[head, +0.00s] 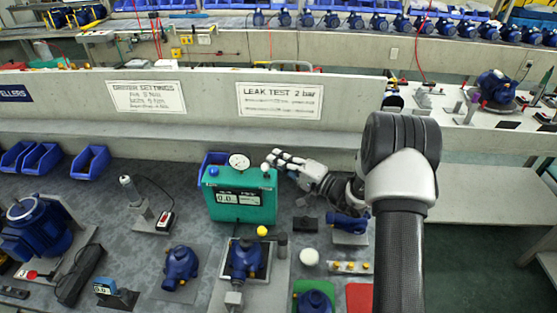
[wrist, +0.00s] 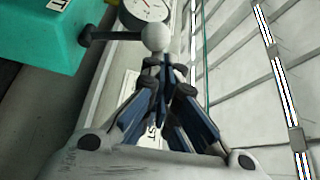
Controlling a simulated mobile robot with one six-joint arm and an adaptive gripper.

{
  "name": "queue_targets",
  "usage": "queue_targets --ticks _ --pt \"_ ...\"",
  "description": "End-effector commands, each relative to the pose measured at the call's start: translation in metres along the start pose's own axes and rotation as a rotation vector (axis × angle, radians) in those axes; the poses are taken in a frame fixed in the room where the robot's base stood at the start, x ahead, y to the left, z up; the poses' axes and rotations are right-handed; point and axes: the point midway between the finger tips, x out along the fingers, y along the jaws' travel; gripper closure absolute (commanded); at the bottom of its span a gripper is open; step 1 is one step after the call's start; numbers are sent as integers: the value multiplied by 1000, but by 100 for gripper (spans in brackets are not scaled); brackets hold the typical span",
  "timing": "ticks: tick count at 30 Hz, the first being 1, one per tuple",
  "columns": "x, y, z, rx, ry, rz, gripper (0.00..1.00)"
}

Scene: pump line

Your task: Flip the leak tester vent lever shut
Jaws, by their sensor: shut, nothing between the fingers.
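The leak tester is a green box (head: 240,205) with a small display on its front, standing on the dark bench. Its vent lever is a dark rod with a white ball end (head: 265,167), at the top right of the box. In the wrist view the rod sticks out sideways from the green case (wrist: 70,35) to the white ball (wrist: 155,38). My gripper (head: 277,160) is shut and empty, right at the ball from the right side. In the wrist view its closed fingertips (wrist: 163,66) lie just below the ball; I cannot tell whether they touch it.
A round gauge (head: 239,162) stands on top of the tester, close to the lever. A blue pump part (head: 348,223) lies under my arm, and a yellow-capped fixture (head: 262,231) stands in front. Bench left of the tester is partly clear.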

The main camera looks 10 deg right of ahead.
Motion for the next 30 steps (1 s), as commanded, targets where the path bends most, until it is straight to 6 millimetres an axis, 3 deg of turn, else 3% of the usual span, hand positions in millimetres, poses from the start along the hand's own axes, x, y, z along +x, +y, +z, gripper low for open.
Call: queue_targets --ticks 22,26,30 --pt "-4 1 4 3 -2 2 100" --pt "-19 1 3 4 1 2 100" --pt "-47 1 2 3 4 2 100"
